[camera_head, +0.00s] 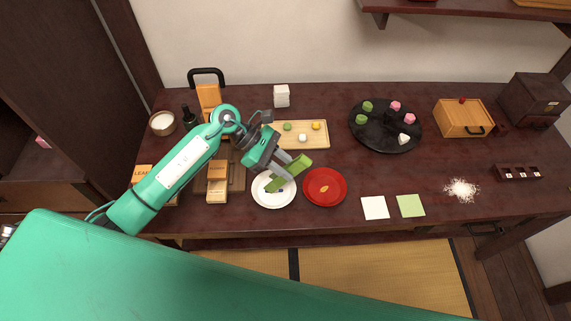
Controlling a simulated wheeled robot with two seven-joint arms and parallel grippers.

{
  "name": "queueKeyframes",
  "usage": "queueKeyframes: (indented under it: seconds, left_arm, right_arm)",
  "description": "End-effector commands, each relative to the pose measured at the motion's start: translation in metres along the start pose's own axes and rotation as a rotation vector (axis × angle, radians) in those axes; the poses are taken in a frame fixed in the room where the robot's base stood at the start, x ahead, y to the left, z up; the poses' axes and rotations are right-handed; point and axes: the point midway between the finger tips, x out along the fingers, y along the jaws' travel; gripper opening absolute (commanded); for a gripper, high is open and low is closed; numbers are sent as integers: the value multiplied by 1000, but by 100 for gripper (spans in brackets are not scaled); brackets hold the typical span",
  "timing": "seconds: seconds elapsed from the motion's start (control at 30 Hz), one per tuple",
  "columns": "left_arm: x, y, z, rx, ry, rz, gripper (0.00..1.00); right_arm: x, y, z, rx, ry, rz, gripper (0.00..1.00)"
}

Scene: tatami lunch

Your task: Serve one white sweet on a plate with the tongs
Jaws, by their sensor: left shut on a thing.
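My left gripper (291,167) is shut on the green tongs (299,168). It holds them above the right side of the white plate (262,199). The tongs slant from upper right to lower left, and I cannot tell whether anything is between their tips. A white sweet (302,138) sits on the wooden board (318,141) behind the gripper, with a green and a yellow sweet. Another white piece (404,138) is on the black round tray (384,145) with pink and green sweets. My right gripper is out of view.
A red plate (337,196) with a small yellow item stands right of the white plate. White (375,208) and green (411,206) paper squares lie near the front edge. Wooden boxes, a bottle (188,118) and a bowl (162,123) crowd the left. White grains (461,189) lie at right.

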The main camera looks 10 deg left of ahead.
Motion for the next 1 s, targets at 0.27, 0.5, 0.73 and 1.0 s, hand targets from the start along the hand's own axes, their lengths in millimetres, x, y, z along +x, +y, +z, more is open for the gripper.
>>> queueKeyframes:
  seconds: [0.27, 0.5, 0.73, 1.0]
  left_arm:
    - [0, 0, 0, 0, 0, 0, 31]
    - [0, 0, 0, 0, 0, 0, 31]
    - [-5, 0, 7, 1, 1, 1, 31]
    - [-29, -1, 40, 3, 1, 1, 31]
  right_arm:
    - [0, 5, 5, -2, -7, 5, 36]
    - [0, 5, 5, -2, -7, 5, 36]
    - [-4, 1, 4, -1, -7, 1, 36]
    - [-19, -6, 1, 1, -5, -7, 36]
